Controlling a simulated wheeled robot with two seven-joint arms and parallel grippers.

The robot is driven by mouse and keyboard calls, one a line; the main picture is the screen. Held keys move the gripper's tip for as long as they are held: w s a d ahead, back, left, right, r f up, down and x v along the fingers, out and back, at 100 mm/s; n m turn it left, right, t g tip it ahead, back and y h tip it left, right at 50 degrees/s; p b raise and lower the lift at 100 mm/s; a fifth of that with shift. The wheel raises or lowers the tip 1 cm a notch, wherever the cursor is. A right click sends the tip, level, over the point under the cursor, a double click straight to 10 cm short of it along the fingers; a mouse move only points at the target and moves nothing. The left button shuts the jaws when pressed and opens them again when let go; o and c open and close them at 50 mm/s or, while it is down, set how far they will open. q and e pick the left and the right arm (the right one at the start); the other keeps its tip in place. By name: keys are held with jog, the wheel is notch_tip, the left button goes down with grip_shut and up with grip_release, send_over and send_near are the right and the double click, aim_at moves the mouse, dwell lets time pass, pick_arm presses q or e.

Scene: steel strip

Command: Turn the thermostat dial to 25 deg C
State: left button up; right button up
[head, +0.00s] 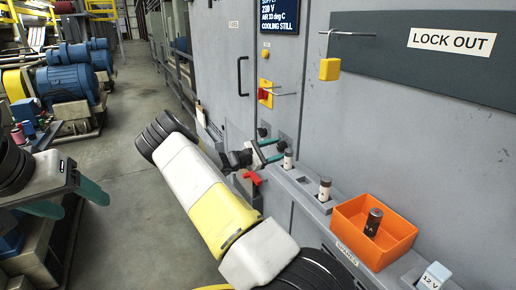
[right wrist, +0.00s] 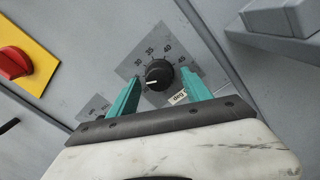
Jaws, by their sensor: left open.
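The thermostat dial (right wrist: 159,74) is a round black knob on a grey plate in the right wrist view. Numbers 30, 35, 40 and 45 show around its far side. Its white mark points to the lower left, and the scale there is partly hidden by a finger. My right gripper (head: 272,140) is open at the grey cabinet. Its teal fingers stand on either side of the dial, with a small gap to each side. In the head view I cannot make out the dial. My left gripper (head: 76,200) is open and empty at the far left, away from the cabinet.
A red and yellow switch (head: 265,93) sits above my right gripper. A dark display (head: 279,16) reads air 33 deg C. A ledge holds white-topped cylinders (head: 324,189) and an orange bin (head: 373,232). A yellow padlock (head: 330,69) hangs by the LOCK OUT panel. Blue motors (head: 68,84) stand left.

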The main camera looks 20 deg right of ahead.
jog(key=a, duration=0.7)
jog(key=shift+s+a, duration=0.35)
jog(key=shift+s, duration=0.1)
